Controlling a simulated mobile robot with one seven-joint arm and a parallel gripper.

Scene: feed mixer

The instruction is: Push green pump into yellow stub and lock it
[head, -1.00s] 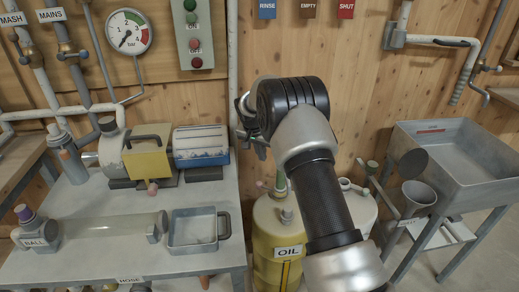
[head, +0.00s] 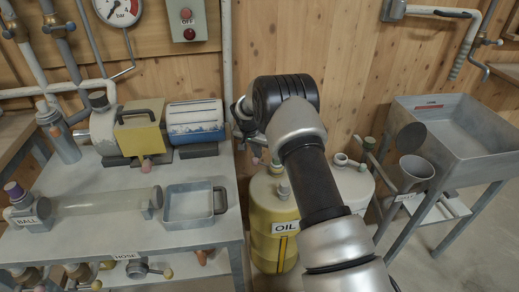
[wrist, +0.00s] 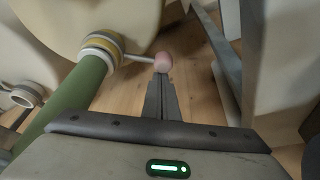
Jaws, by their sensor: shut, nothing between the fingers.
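In the wrist view the green pump (wrist: 75,97) is a thick green cylinder running from the lower left up to a yellow-and-white banded collar, which looks like the yellow stub (wrist: 100,46). The pump's end meets this collar; how deep it sits I cannot tell. A thin grey lever with a pink ball knob (wrist: 163,62) sticks out from the collar to the right. My gripper (wrist: 160,80) is shut and empty, its tips just below the knob in the picture; whether they touch it is unclear. In the head view my arm hides the gripper and most of this area.
The yellow OIL drum (head: 270,240) stands beside a pale drum (head: 352,186). Left is a bench with a motor unit (head: 140,130), a grey tray (head: 190,205) and a clear tube (head: 100,204). A grey sink (head: 470,140) stands right. Pale rounded bodies crowd the wrist view.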

